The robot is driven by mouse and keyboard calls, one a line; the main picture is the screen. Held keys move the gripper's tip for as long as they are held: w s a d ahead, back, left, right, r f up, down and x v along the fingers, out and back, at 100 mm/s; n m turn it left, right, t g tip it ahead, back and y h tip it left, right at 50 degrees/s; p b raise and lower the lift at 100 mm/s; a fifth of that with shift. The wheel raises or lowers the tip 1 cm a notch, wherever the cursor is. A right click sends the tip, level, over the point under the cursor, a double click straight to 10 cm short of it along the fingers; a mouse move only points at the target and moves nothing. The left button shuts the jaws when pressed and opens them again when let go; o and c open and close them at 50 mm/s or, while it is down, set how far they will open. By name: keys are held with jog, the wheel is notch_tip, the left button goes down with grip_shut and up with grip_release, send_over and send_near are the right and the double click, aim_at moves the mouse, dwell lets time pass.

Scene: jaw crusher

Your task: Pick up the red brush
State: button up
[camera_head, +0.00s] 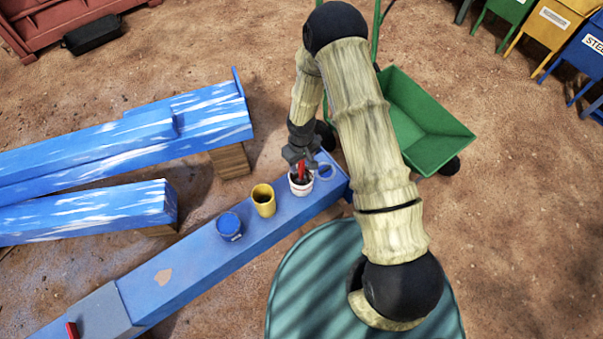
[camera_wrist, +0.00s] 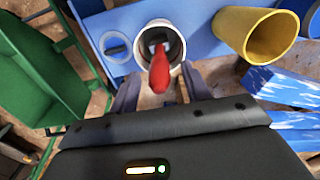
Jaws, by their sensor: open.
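The red brush (camera_wrist: 159,70) stands in a white cup, its red handle pointing up toward the wrist camera. In the head view the red handle (camera_head: 302,171) shows just below my gripper (camera_head: 297,160). The white cup (camera_head: 300,187) sits on the blue beam (camera_head: 215,267), near its far right end; its rim also shows in the wrist view (camera_wrist: 181,44). In the wrist view my gripper (camera_wrist: 157,88) is open, with one finger on each side of the red handle. I cannot tell whether either finger touches it.
A yellow cup (camera_head: 264,203) and a blue can (camera_head: 229,226) stand on the beam left of the white cup. A blue ring-shaped thing (camera_head: 326,171) lies just right of it. A green wheelbarrow (camera_head: 417,110) stands behind my arm.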

jog(key=shift+f, duration=1.4)
grip_shut()
jog(key=shift+r, duration=0.15)
notch_tip(320, 180, up, 10)
jog(key=shift+f, duration=0.1)
